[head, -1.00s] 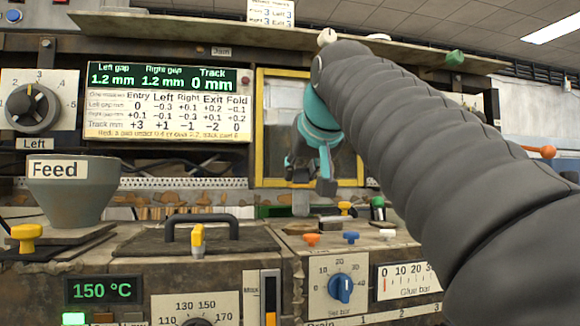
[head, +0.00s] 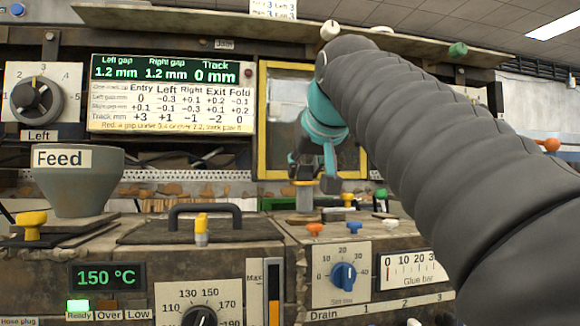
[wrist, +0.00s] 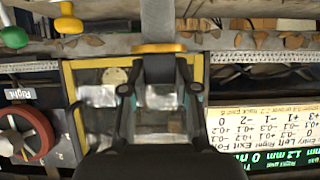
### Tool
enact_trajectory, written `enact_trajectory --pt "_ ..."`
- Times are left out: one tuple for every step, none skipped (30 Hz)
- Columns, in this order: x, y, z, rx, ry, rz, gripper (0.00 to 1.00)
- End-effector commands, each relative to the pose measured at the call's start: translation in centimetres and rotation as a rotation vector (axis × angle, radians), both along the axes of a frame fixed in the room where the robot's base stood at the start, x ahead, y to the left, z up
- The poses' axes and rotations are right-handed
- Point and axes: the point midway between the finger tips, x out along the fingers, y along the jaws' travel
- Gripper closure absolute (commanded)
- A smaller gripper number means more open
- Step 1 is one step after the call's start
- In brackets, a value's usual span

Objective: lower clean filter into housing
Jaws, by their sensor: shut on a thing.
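My gripper (head: 316,183) points down in front of the yellow-framed window in the head view. In the wrist view my gripper's two fingers (wrist: 158,92) are close around a dark grey piece, with a yellow-orange disc (wrist: 160,48) beyond. No clear housing opening shows.
A grey Feed hopper (head: 77,182) stands at the left. A dark handled lid (head: 205,222) lies left of the filter. Small orange, blue and white knobs and a green-topped post (head: 381,198) stand to its right. A shelf (head: 230,22) runs above.

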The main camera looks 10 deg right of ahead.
Motion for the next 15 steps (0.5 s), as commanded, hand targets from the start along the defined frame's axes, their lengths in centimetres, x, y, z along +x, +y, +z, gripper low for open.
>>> enact_trajectory --pt "0.00 0.00 0.01 0.000 0.000 0.000 1.00" --pt "-0.01 0.00 0.02 0.000 0.000 0.000 1.00" --pt "0.00 0.00 0.01 0.000 0.000 0.000 1.00" --pt "0.00 0.00 0.01 0.000 0.000 0.000 1.00" --pt "0.00 0.00 0.01 0.000 0.000 0.000 1.00" --pt "0.00 0.00 0.01 0.000 0.000 0.000 1.00" --pt "-0.01 0.00 0.00 0.000 0.000 0.000 1.00" --pt "-0.01 0.00 -0.03 0.000 0.000 0.000 1.00" --pt "-0.01 0.00 -0.08 0.000 0.000 0.000 1.00" --pt "0.00 0.00 -0.13 0.000 0.000 0.000 1.00" --pt "-0.01 0.00 -0.19 0.000 0.000 0.000 1.00" --pt "-0.01 0.00 -0.28 0.000 0.000 0.000 1.00" --pt "-0.01 0.00 -0.36 0.000 0.000 0.000 1.00" --pt "-0.02 0.00 -0.45 0.000 0.000 0.000 1.00" --pt "-0.02 0.00 -0.56 0.000 0.000 0.000 1.00"
